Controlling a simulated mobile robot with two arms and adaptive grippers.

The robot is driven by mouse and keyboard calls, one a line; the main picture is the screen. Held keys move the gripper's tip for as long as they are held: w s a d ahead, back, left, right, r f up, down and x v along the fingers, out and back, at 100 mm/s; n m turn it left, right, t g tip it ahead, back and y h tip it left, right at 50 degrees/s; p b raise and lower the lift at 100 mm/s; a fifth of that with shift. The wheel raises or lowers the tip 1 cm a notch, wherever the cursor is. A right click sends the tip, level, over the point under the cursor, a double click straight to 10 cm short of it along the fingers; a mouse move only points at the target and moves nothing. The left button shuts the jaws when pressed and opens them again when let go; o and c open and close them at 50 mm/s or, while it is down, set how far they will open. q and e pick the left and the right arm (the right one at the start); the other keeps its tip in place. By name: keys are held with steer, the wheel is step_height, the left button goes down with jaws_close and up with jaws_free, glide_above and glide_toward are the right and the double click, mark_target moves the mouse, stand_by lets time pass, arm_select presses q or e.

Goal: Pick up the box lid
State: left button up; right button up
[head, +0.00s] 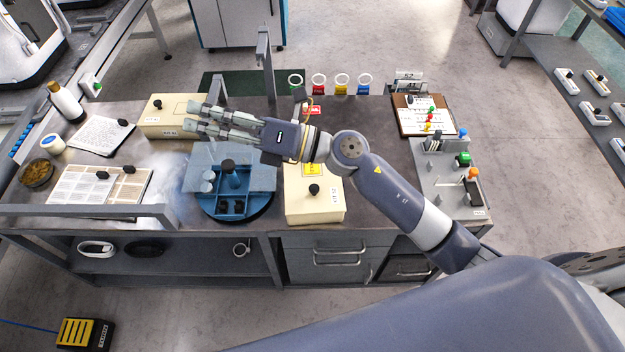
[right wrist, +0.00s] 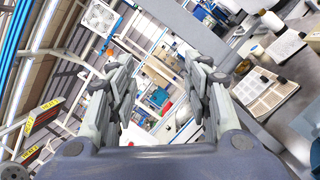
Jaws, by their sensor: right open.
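A cream box (head: 313,210) with a black round knob (head: 314,189) on its lid stands at the front of the bench, right of the blue round tray. A second cream box (head: 178,128), also with a black knob (head: 157,104), lies at the back left. I cannot tell which lid is meant. My right gripper (head: 189,117) is open and empty, its fingers pointing left above the bench. In the head view they overlap the back-left box's right end. The right wrist view shows both fingers (right wrist: 156,78) spread with nothing between them. My left gripper is not in view.
A blue round tray (head: 240,211) under a clear cover stands between the boxes, with pale mist to its left. Grey posts (head: 264,60) rise at the bench's back. A clipboard (head: 424,116) and a control panel (head: 452,182) occupy the right side.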

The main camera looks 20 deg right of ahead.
step_height(320, 180, down, 7)
steer(key=s+a+n+g+h, duration=0.1)
steer(key=s+n+g+h, duration=0.15)
steer(key=n+g, duration=0.45)
steer(key=n+g+h+p, duration=0.1)
steer(key=n+h, duration=0.5)
steer(key=h, duration=0.8)
glide_above(314, 187)
steer(key=f, duration=1)
steer(key=d+f, duration=0.1)
steer(key=f, duration=0.4)
steer(key=shift+w, duration=0.25)
steer(key=shift+m, duration=0.3)
steer(key=f, duration=0.1)
steer(key=f+p, duration=0.1)
steer(key=f, duration=0.1)
steer(key=f+p, duration=0.1)
steer(key=f, duration=0.1)
steer(key=shift+s+a+f, duration=0.2)
steer(key=shift+s+a, duration=0.15)
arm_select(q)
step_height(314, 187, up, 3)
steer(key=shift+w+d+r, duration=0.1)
arm_select(e)
steer(key=shift+f, duration=0.35)
jaws_close()
